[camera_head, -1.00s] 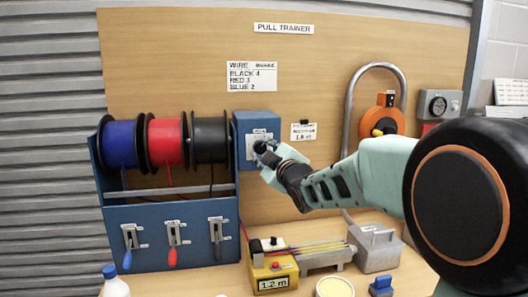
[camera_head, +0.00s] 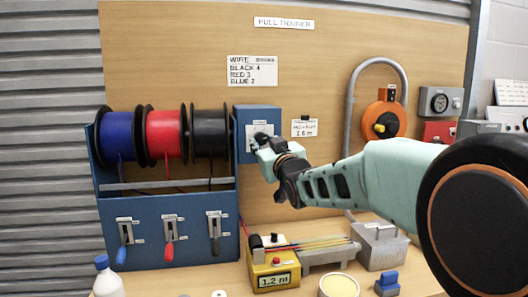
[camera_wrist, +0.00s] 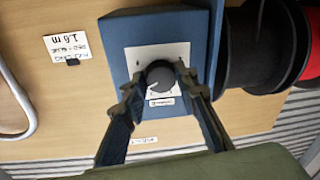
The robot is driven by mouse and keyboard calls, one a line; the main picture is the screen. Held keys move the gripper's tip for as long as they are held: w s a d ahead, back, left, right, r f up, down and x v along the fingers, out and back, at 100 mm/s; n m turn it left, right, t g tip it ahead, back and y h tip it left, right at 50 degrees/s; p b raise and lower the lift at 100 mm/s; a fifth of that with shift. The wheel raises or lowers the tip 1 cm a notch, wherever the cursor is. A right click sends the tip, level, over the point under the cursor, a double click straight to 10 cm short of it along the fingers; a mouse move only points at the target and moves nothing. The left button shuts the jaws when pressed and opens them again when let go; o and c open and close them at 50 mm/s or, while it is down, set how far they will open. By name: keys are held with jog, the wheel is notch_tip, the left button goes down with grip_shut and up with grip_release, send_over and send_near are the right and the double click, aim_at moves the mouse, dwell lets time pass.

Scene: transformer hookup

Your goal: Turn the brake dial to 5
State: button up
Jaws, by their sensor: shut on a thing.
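The brake dial (camera_wrist: 160,75) is a dark round knob on a white plate (camera_wrist: 137,56), on the front of a blue box (camera_head: 262,112) at the right end of the spool rack. In the wrist view my gripper (camera_wrist: 159,82) has one finger on each side of the knob, shut on it. In the head view my gripper (camera_head: 262,143) reaches the plate from the right and covers most of the dial. The marks on the plate are too small to read, so the dial's setting cannot be told.
Blue, red and black wire spools (camera_head: 210,133) hang left of the box. A card (camera_head: 252,71) above reads wire brake, black 4, red 3, blue 2. A yellow counter (camera_head: 273,278) and a grey block (camera_head: 379,246) stand on the bench below.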

aim_at(258, 110)
jog(key=m+b, duration=0.2)
jog(key=m, duration=0.1)
jog(key=m+b, duration=0.2)
jog(key=m, duration=0.2)
jog(key=shift+a+f+t+h+b, duration=0.1)
jog(key=shift+a+t+h+b, duration=0.1)
jog(key=shift+t+h+b, duration=0.15)
jog(key=m+b, duration=0.1)
jog(key=m, duration=0.2)
jog(key=m+h+b, duration=0.1)
jog(key=m+b, duration=0.1)
jog(key=shift+s+r+m+t, duration=0.1)
jog(key=shift+r+m+t, duration=0.15)
jog(key=shift+m, duration=0.15)
jog(key=o, duration=1.2)
jog(key=shift+f, duration=0.1)
jog(key=shift+c, duration=0.2)
jog(key=shift+a, duration=0.1)
notch_tip(258, 110, up, 8)
jog(key=shift+a, duration=0.1)
jog(key=shift+r, duration=1)
